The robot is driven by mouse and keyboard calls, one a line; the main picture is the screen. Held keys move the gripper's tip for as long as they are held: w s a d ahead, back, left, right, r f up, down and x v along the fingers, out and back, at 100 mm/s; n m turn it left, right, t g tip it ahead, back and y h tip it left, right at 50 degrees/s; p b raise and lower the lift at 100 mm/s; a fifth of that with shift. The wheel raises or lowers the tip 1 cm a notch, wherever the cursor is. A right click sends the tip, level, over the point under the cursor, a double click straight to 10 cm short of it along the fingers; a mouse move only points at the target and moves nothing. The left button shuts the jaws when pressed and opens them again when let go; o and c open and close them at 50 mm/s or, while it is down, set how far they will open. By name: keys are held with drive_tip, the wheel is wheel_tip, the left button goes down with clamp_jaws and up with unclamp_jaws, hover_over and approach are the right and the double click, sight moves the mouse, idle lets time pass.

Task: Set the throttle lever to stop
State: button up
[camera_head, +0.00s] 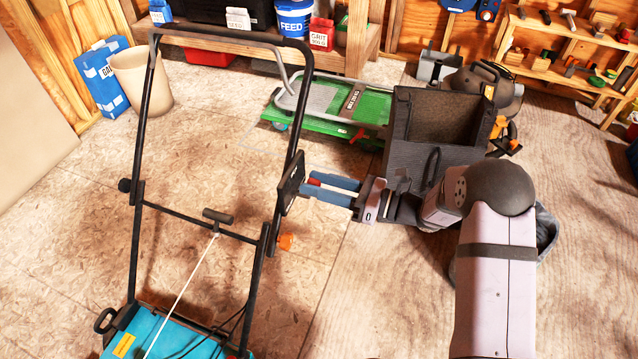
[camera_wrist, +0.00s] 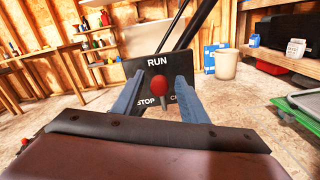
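The black throttle panel (camera_wrist: 158,64) is on the mower's handle, seen face-on in the wrist view, with RUN at top and STOP at lower left. Lettering at lower right is partly hidden by a finger. The throttle lever's red knob (camera_wrist: 159,86) is near the panel's middle, below RUN; a short grey stem shows under it. Its exact setting is hard to tell. My gripper (camera_head: 313,184) is open at the panel in the head view, its blue fingers on either side of the red knob (camera_head: 314,181), with gaps visible in the wrist view.
The mower's black handle frame (camera_head: 141,120) rises from its teal body (camera_head: 165,335). A beige bin (camera_head: 143,82) and blue bag stand at back left. A black open box (camera_head: 432,153) and green cart (camera_head: 375,107) are behind my arm. Floor left of the mower is clear.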

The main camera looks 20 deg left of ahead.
drive_tip(key=shift+c, duration=0.6)
clamp_jaws()
drive_tip(key=shift+s, duration=0.1)
drive_tip(key=s+n+b, duration=0.1)
drive_tip(key=n+b, duration=0.1)
drive_tip(key=n, duration=0.1)
drive_tip(key=s+f+n+b, duration=0.1)
drive_tip(key=s+n+b, duration=0.1)
drive_tip(key=n, duration=0.1)
drive_tip(key=s+f+n+b, duration=0.1)
drive_tip(key=n, duration=0.3)
drive_tip(key=shift+s+f+b, duration=0.1)
drive_tip(key=shift+s+b, duration=0.05)
drive_tip(key=shift+b, duration=0.25)
drive_tip(key=shift+o, duration=0.6)
unclamp_jaws()
drive_tip(key=shift+d, duration=0.1)
